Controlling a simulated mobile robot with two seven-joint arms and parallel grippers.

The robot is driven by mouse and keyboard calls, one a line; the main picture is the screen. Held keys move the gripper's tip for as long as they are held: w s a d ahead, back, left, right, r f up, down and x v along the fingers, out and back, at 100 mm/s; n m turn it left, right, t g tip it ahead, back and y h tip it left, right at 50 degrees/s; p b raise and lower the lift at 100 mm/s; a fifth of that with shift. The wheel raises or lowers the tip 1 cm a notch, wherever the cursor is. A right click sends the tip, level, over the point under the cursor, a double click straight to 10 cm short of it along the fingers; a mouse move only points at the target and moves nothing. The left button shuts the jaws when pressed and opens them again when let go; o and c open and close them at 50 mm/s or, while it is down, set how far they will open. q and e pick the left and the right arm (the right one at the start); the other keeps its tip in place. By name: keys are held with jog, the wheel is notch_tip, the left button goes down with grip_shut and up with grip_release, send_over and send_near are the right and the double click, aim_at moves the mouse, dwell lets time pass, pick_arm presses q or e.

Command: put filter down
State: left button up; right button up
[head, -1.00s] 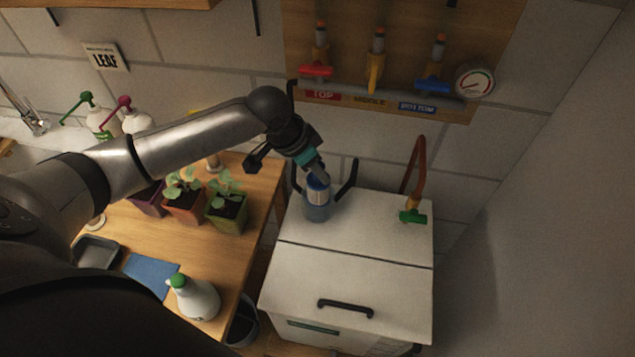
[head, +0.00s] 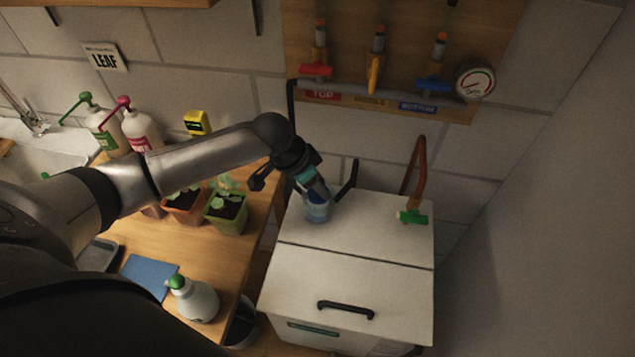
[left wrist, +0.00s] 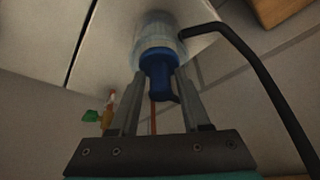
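The blue filter (left wrist: 158,66) shows in the left wrist view between the two fingers of my left gripper (left wrist: 158,80), which look closed on its sides. Its far end is at a clear cup (left wrist: 158,28); I cannot tell how deep it sits inside. In the head view, my left gripper (head: 318,186) is directly above the clear cup (head: 317,211), which stands on the back part of the white box (head: 352,240). My gripper partly hides the filter there. My right gripper is not in view.
A black bent pipe (left wrist: 262,75) passes close beside my left gripper. A hose with a green valve (head: 411,217) stands on the box to the right. Potted seedlings (head: 226,211) and a spray bottle (head: 194,299) are on the wooden table. The front lid is clear.

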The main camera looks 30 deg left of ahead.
pick_arm(q)
jog(key=shift+o, duration=1)
jog(key=shift+r, duration=0.55)
jog(key=p+v, duration=0.1)
jog(key=v, duration=1)
jog(key=shift+r+p, duration=0.3)
jog(key=shift+p, duration=0.05)
jog(key=shift+s+a, duration=0.1)
jog(key=shift+s, duration=0.05)
